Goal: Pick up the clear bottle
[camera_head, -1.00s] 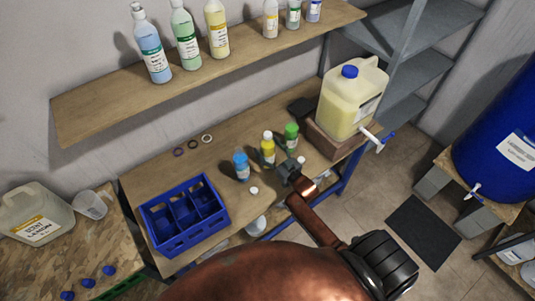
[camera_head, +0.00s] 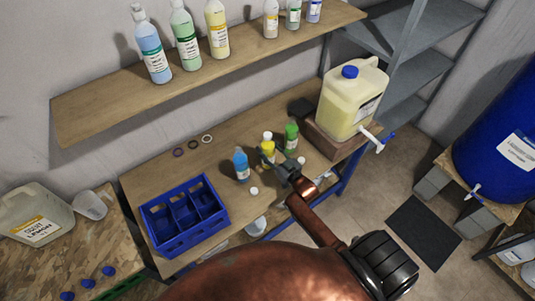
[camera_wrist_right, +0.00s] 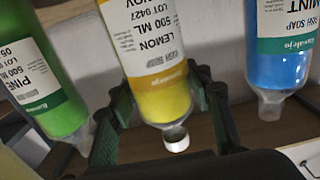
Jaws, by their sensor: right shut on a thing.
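A see-through bottle of yellow liquid (camera_head: 267,148) with a lemon label and a whitish top stands on the workbench between a blue bottle (camera_head: 241,166) and a green bottle (camera_head: 291,139). My right gripper (camera_head: 276,163) is shut on the yellow bottle, partly covering it in the head view. In the right wrist view my right gripper's fingers (camera_wrist_right: 165,115) lie on either side of the yellow bottle (camera_wrist_right: 160,95), near its narrow end. The green bottle (camera_wrist_right: 50,95) and blue bottle (camera_wrist_right: 283,60) flank it there. My left gripper is not in view.
A blue divided crate (camera_head: 183,215) stands at the left of the workbench (camera_head: 150,185). A large yellow jug (camera_head: 350,100) with a tap stands at the right. White caps (camera_head: 254,191) lie near the bottles. A shelf (camera_head: 110,112) with more bottles hangs above.

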